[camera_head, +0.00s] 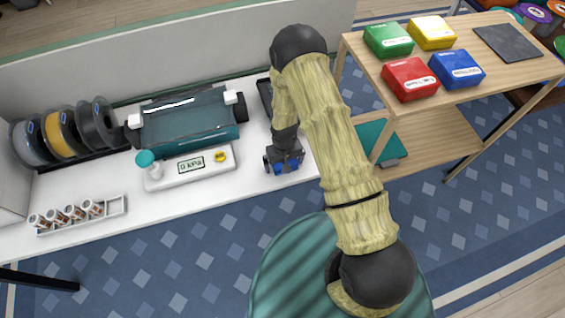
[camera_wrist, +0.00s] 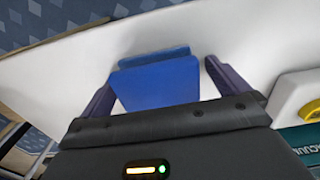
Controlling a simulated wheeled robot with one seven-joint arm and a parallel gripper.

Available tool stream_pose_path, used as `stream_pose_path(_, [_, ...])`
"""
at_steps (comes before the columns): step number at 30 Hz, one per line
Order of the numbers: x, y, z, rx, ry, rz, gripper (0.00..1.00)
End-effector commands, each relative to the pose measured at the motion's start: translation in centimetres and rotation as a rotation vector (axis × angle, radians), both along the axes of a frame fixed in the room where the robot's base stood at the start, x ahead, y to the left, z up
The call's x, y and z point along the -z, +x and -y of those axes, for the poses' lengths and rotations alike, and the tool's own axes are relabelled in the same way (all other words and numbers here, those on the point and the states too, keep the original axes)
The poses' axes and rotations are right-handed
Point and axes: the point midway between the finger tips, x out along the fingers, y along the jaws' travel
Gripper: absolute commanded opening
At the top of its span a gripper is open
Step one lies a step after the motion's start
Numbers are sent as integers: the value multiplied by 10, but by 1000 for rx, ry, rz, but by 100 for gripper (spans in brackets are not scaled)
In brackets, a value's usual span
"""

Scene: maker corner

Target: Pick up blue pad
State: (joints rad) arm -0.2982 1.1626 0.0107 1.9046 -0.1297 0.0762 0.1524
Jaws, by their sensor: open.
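The blue pad (camera_wrist: 158,82) lies on the white counter (camera_wrist: 230,35) and fills the space between my gripper's fingers in the wrist view. It looks like a flat blue block with a second blue edge behind it. My gripper (camera_wrist: 160,85) is open, with one dark finger on each side of the pad. I cannot tell whether either finger touches it. In the head view my gripper (camera_head: 284,160) is low over the counter's right part, and a little of the blue pad (camera_head: 291,165) shows at the fingers. The rest of the pad is hidden by the gripper there.
A white device with a display (camera_head: 190,165) and a teal machine (camera_head: 186,120) stand left of my gripper. Filament spools (camera_head: 60,135) and a small rack (camera_head: 80,213) are farther left. A wooden shelf (camera_head: 455,95) with coloured boxes stands at the right.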

Motion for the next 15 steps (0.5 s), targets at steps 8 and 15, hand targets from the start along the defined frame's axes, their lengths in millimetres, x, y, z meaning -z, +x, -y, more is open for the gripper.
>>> stream_pose_path(8, [0, 1, 2, 4, 0, 1, 100])
stream_pose_path(15, [0, 0, -2, -3, 0, 1, 92])
